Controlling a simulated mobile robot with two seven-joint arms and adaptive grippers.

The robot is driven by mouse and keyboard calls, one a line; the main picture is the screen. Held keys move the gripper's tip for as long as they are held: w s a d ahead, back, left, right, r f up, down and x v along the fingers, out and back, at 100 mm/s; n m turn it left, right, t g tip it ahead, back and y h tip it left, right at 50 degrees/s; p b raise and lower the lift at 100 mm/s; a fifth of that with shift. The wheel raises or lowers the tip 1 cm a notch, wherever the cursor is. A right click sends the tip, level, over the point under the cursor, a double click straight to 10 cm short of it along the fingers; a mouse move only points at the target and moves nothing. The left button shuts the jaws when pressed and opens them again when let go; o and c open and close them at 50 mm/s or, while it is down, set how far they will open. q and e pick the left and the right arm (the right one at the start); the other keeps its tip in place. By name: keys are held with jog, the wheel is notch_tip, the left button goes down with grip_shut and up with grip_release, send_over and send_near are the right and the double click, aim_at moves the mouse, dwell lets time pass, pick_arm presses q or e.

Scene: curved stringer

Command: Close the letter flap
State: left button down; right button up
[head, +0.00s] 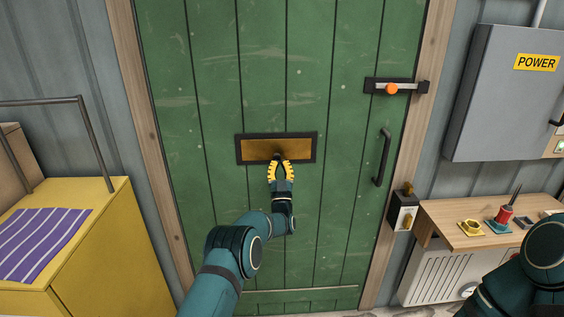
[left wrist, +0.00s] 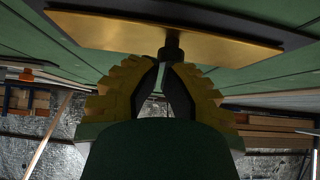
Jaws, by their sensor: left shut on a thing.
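The letter flap (head: 270,150) is a brass-coloured plate in a dark frame (head: 239,150) on the green door (head: 215,70). The flap also shows at the top of the left wrist view (left wrist: 130,38), where it looks tilted against the frame; how far it stands out is hard to tell. A small dark knob (left wrist: 172,47) is at the flap's lower edge. My left gripper (head: 278,162), with yellow fingers, is just below the flap and shut on the knob; the fingertips partly hide it. My right arm shows at the lower right, but its gripper is out of view.
The door has a latch with an orange knob (head: 391,89) and a dark handle (head: 384,157). A yellow cabinet (head: 120,235) stands left. A wooden shelf (head: 445,212) with small items and a grey power box (head: 505,100) are right.

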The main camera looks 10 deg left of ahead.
jog(key=shift+w+f, duration=0.15)
jog(key=shift+w, duration=0.4)
jog(key=shift+s+f, duration=0.1)
jog(key=shift+f, duration=0.05)
